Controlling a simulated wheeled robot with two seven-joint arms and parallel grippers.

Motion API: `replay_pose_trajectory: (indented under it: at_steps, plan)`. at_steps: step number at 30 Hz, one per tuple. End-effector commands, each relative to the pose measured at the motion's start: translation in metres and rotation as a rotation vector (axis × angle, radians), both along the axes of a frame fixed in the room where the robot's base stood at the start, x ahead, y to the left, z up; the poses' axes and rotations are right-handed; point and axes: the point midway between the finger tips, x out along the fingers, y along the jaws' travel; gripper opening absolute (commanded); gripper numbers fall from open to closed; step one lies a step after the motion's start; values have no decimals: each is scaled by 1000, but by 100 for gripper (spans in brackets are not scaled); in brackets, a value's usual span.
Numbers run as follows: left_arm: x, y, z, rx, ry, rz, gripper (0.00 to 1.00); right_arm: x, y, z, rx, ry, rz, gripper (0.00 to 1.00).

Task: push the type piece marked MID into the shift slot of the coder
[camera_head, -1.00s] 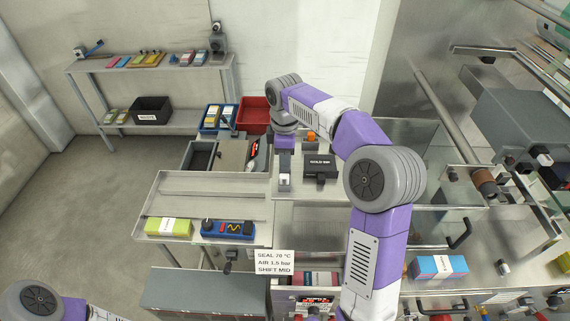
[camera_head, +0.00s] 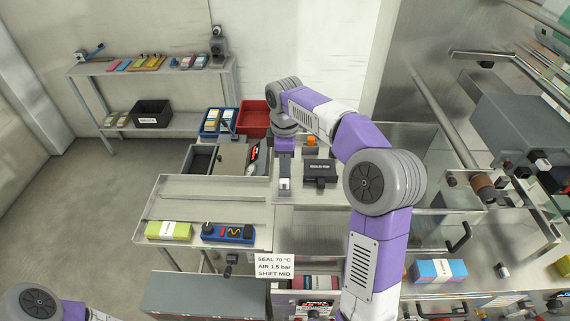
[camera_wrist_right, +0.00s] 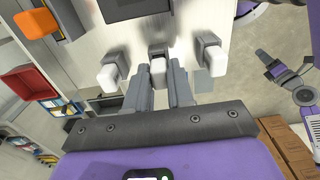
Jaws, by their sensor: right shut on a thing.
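My right gripper (camera_wrist_right: 162,88) points down at the bench; in the head view its jaw (camera_head: 285,165) is small beside a dark box with a label, likely the coder (camera_head: 320,172). In the wrist view its two grey fingers are shut on a white-tipped type piece (camera_wrist_right: 158,72). A similar white-tipped piece stands on the left (camera_wrist_right: 107,77) and another on the right (camera_wrist_right: 214,60), both apart from the fingers. No marking is readable on any piece, so I cannot tell which is MID. The shift slot is not distinguishable. My left gripper is out of view; only its arm shows.
A red bin (camera_head: 254,119) and an orange knob (camera_head: 311,140) lie behind the jaw. A yellow-green pack (camera_head: 169,230) and a blue panel (camera_head: 228,233) sit on the left bench.

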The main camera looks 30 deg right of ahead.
Motion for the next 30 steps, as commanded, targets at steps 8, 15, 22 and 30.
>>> replay_pose_trajectory:
  at_steps: [8, 15, 22, 30]
  plan:
    - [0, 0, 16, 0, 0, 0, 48, 0, 0, 17, -1, -1, 0, 0]
    - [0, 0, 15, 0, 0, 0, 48, 0, 0, 27, 0, -2, 0, 0]
    - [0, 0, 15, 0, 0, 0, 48, 0, 0, 38, 0, -2, 0, 0]
    - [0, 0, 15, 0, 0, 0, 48, 0, 0, 42, 0, 0, 0, 0]
